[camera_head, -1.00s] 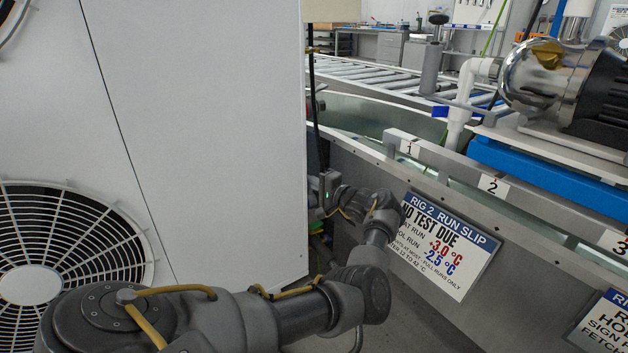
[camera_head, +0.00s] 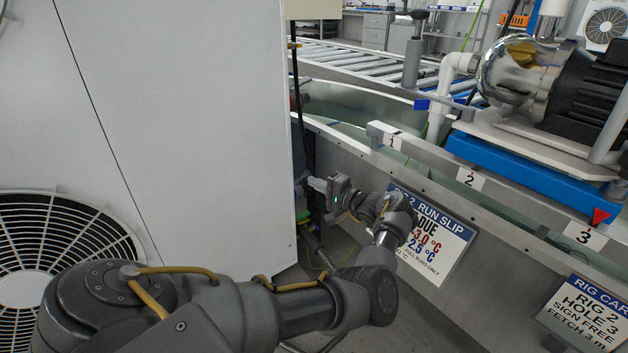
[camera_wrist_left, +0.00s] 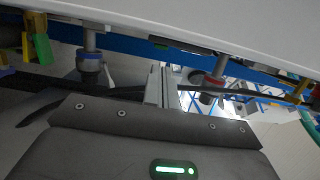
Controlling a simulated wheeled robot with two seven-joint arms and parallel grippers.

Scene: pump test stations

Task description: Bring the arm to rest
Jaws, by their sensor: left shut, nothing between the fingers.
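My left arm (camera_head: 290,305) reaches in from the lower left, past the tall white cabinet. My left gripper (camera_head: 314,184) is small and partly lost against the dark gap beside the cabinet's right edge. It points left, towards that gap. It is shut and empty. In the left wrist view, the gripper's dark body with a green light fills the bottom, below a pale overhanging panel (camera_wrist_left: 220,25). My right gripper is in neither view.
The white cabinet (camera_head: 175,120) with a fan grille (camera_head: 60,250) stands close on the left. A metal tank wall (camera_head: 490,235) carries the run slip (camera_head: 440,245) and the rig card (camera_head: 595,315). A pump (camera_head: 530,75) sits above a blue base (camera_head: 525,170). Grey floor shows below the forearm.

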